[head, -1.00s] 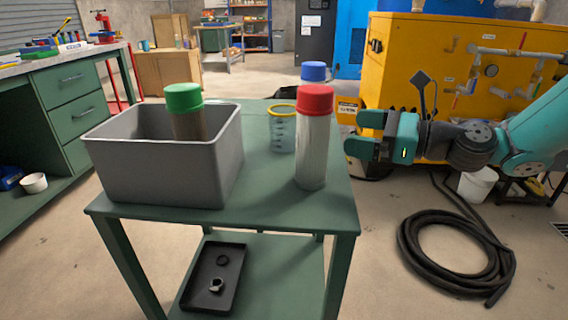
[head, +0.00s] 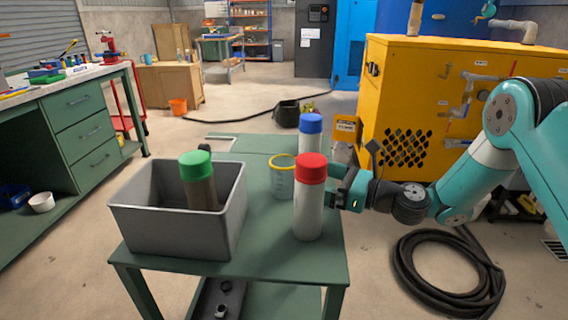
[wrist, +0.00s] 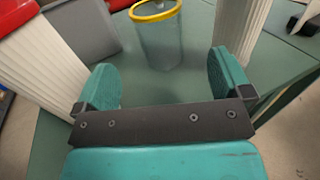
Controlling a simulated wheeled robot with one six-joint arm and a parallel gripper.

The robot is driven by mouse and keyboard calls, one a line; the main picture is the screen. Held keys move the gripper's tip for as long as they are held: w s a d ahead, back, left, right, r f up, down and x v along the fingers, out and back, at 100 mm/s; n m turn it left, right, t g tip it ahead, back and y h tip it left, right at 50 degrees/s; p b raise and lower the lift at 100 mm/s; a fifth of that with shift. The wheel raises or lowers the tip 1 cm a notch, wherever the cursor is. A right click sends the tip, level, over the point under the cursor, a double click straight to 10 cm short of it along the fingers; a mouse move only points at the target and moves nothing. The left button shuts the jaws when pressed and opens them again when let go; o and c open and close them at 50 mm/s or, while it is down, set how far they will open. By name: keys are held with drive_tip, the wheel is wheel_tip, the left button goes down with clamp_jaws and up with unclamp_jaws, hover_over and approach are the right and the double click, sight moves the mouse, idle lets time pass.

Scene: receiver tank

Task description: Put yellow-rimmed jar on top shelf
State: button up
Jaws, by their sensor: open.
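The yellow-rimmed jar (head: 281,178) is a clear, graduated jar standing upright on the green cart top (head: 262,243), behind the red-capped bottle (head: 309,200) and left of the blue-capped bottle (head: 310,135). In the wrist view the jar (wrist: 160,35) stands ahead, centred beyond the fingers and apart from them. My gripper (wrist: 165,88) is open and empty, with a white ribbed bottle on either side. In the head view the red-capped bottle partly hides my gripper. The cart's lower shelf shows below; which shelf is the top shelf of the task is not clear.
A grey bin (head: 178,232) with a green-capped bottle (head: 197,178) in it stands on the cart's left. A yellow machine (head: 420,110) is behind my arm. A coiled black hose (head: 450,275) lies on the floor at right. Shelving with blue uprights (head: 250,28) stands far back.

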drive_tip(key=shift+w+a+r+p, duration=0.15)
drive_tip(key=shift+a+r+p, duration=0.25)
drive_tip(key=shift+p, duration=0.25)
drive_tip(key=p+x, duration=0.1)
drive_tip(key=x, duration=0.1)
drive_tip(key=f+x, duration=0.1)
drive_tip(key=x, duration=0.1)
drive_tip(key=shift+p, duration=0.4)
drive_tip(key=x, duration=0.5)
drive_tip(key=shift+w+a, duration=0.1)
drive_tip(key=shift+a, duration=0.3)
drive_tip(key=c, duration=1.1)
wheel_tip(320, 180, up, 20)
drive_tip(key=p, duration=0.3)
wheel_tip(320, 180, up, 11)
drive_tip(key=p, duration=1.1)
hover_over(284, 170)
drive_tip(key=w, duration=0.3)
drive_tip(key=shift+r, duration=0.2)
